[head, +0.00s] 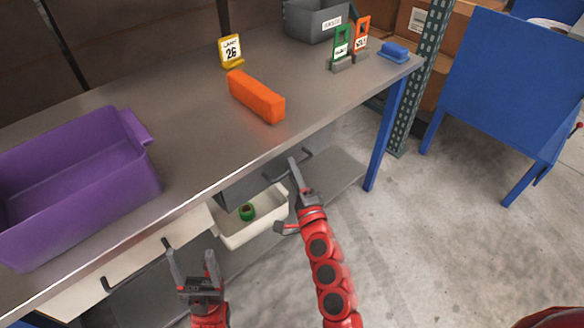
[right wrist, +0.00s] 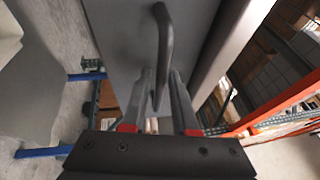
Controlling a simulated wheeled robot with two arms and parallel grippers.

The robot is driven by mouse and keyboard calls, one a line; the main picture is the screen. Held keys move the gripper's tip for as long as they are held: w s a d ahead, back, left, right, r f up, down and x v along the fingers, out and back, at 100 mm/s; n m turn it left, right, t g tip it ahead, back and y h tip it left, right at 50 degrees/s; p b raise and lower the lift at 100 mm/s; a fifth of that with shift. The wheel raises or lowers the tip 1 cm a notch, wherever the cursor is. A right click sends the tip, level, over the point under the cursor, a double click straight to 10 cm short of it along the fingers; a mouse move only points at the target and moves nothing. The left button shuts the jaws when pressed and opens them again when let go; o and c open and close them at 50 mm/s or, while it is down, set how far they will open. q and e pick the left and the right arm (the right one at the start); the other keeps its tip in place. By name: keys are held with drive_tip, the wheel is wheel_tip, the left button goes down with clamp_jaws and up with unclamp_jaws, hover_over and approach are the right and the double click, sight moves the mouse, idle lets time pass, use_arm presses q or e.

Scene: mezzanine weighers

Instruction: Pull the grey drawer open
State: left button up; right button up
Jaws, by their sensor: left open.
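The grey drawer (head: 262,182) is set under the tabletop, and its front looks close to flush below the table edge. Its dark bar handle (head: 309,154) shows at the right part of the front. My right gripper (head: 288,195) is at the drawer front, by the handle. In the right wrist view the handle (right wrist: 166,40) runs between the two fingers of the right gripper (right wrist: 163,78); the fingers stand apart around it, and contact is unclear. My left gripper (head: 194,258) is open and empty, low in front of the table, left of the grey drawer.
A pale drawer (head: 78,297) with a dark handle is further left. A white bin (head: 262,229) holding a green ring stands below the grey drawer. A purple bin (head: 85,190) and an orange block (head: 256,97) are on the table (head: 185,130).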

drive_tip(key=shift+w+a+r, duration=0.1)
drive_tip(key=shift+w, duration=0.15)
clamp_jaws()
idle(1.4)
